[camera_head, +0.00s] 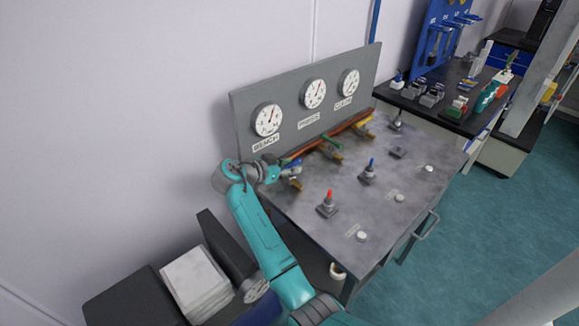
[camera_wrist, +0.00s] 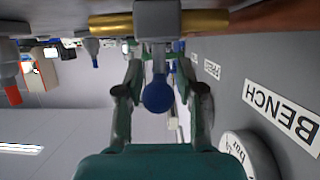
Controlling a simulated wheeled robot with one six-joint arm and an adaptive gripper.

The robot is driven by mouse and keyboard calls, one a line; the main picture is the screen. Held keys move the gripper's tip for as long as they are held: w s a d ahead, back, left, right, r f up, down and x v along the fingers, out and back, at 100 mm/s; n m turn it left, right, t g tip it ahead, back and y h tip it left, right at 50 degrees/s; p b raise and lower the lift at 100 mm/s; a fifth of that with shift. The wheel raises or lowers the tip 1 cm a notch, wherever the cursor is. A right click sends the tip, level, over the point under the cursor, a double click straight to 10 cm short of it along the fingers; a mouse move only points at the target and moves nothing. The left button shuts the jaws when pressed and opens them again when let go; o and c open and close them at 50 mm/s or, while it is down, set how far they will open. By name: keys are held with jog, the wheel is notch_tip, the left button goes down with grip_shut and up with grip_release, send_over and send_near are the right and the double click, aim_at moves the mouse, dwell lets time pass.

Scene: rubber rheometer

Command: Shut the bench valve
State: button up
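The bench valve is the leftmost valve on the table, below the BENCH gauge (camera_head: 267,119). Its blue lever (camera_head: 292,163) shows just past my gripper (camera_head: 276,173) in the head view. In the wrist view, the lever's round blue end (camera_wrist: 158,96) is between the two fingers of my gripper (camera_wrist: 160,70). The fingers are apart, with a gap visible on both sides of the lever. The grey valve body and brass pipe (camera_wrist: 205,21) lie beyond the fingertips. The BENCH label (camera_wrist: 283,114) appears upside down at right. Contact with the lever is not visible.
The green-handled valve (camera_head: 331,145) and yellow-handled valve (camera_head: 362,124) stand farther along the copper pipe. Red-topped (camera_head: 328,197) and blue-topped (camera_head: 371,163) fittings stand on the grey table (camera_head: 335,240). The gauge panel (camera_head: 245,100) rises behind the valves.

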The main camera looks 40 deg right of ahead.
jog(key=v, duration=1.2)
dwell(0.3)
